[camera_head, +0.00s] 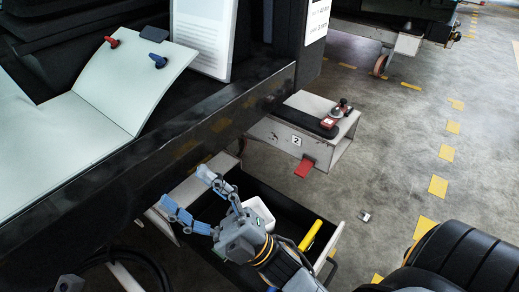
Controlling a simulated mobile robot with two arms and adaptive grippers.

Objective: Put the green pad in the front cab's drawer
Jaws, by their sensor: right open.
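An open drawer (288,207) with a dark inside and pale metal sides juts out below the cab's dark ledge. My right gripper (186,188) is open over the drawer's left part, its two blue-grey fingers spread toward the ledge with nothing seen between them. The gripper and its wrist hide part of the drawer. A white container (260,213) and a yellow object (311,237) show in the drawer. I cannot make out a clearly green pad. My left gripper is not clearly in view.
Pale open sheets (130,80) lie on the cab with red and blue pieces. A dark ledge (140,165) runs above the drawer. A step box (310,127) marked 2 bears a red-and-black tool (337,115). A black seat (460,260) stands lower right. The floor right is mostly clear.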

